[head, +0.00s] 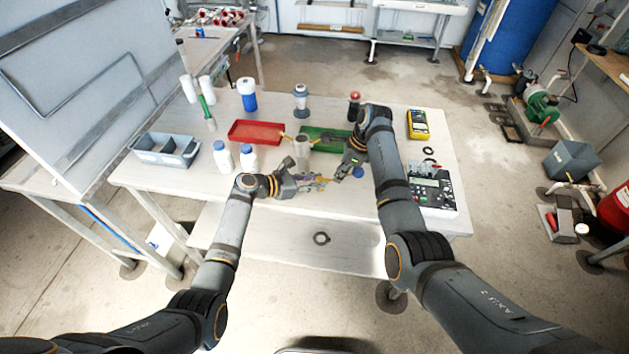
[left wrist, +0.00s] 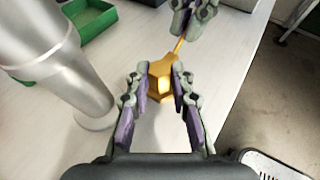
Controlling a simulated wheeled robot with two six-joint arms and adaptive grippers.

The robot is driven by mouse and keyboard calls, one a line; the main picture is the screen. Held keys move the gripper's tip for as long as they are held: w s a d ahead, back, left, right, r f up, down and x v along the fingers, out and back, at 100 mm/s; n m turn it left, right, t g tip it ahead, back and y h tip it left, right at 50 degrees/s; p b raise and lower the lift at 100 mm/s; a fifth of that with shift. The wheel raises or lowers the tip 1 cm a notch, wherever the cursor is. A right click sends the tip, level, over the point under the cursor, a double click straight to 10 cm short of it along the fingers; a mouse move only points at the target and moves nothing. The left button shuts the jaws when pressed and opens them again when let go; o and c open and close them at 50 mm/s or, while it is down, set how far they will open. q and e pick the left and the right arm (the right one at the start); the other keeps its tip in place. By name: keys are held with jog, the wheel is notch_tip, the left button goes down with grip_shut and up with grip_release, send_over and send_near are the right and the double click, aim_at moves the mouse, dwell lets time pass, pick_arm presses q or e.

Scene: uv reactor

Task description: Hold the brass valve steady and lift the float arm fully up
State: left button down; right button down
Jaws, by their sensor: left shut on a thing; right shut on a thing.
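The brass valve (left wrist: 161,82) is a gold faceted body in the left wrist view, between the fingers of my left gripper (left wrist: 161,98). My left gripper (head: 322,181) is shut on it above the front of the table. The float arm (left wrist: 179,45) is a thin gold rod running up and right from the valve. My right gripper (left wrist: 192,20) is at the rod's far end and is shut on it. In the head view my right gripper (head: 340,174) is close beside the left one. The valve and rod are too small there to make out clearly.
A metallic post (left wrist: 60,62) stands close left of the valve. Behind are a red tray (head: 256,132) and a green tray (head: 318,138). White bottles (head: 222,157) stand left, a black-and-white device (head: 433,190) right. The front table strip is mostly clear.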

jog(key=shift+d+f, duration=0.25)
jog(key=shift+d, duration=0.1)
pick_arm(q)
jog(key=shift+w, duration=0.1)
pick_arm(e)
jog(key=shift+d+f, duration=0.25)
pick_arm(q)
jog(key=shift+a, duration=0.1)
